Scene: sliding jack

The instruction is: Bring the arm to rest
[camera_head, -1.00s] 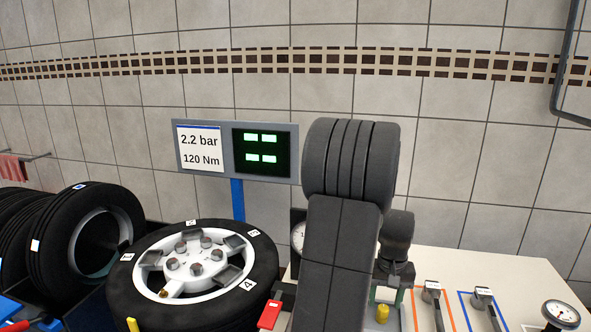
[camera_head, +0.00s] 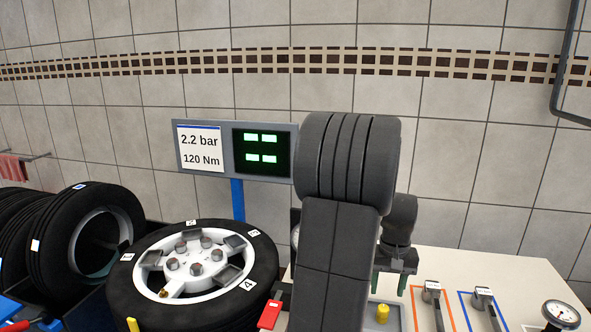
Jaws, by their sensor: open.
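My arm rises in front of the bench in the head camera view, its dark grey links covering part of the view. My gripper (camera_head: 389,287) shows small to the right behind the arm link, pointing down above the white bench top (camera_head: 455,262). Its two greenish fingers are apart, and I see nothing between them. A yellow knob (camera_head: 382,313) on a grey base appears just below the fingers. My arm link partly hides a round gauge.
A wheel with a silver rim (camera_head: 197,268) lies at centre left. Several black tyres (camera_head: 85,240) stand left of it. A display panel (camera_head: 236,150) stands behind. Two grey-handled tools (camera_head: 433,292) (camera_head: 484,297) and a gauge (camera_head: 562,313) are at right.

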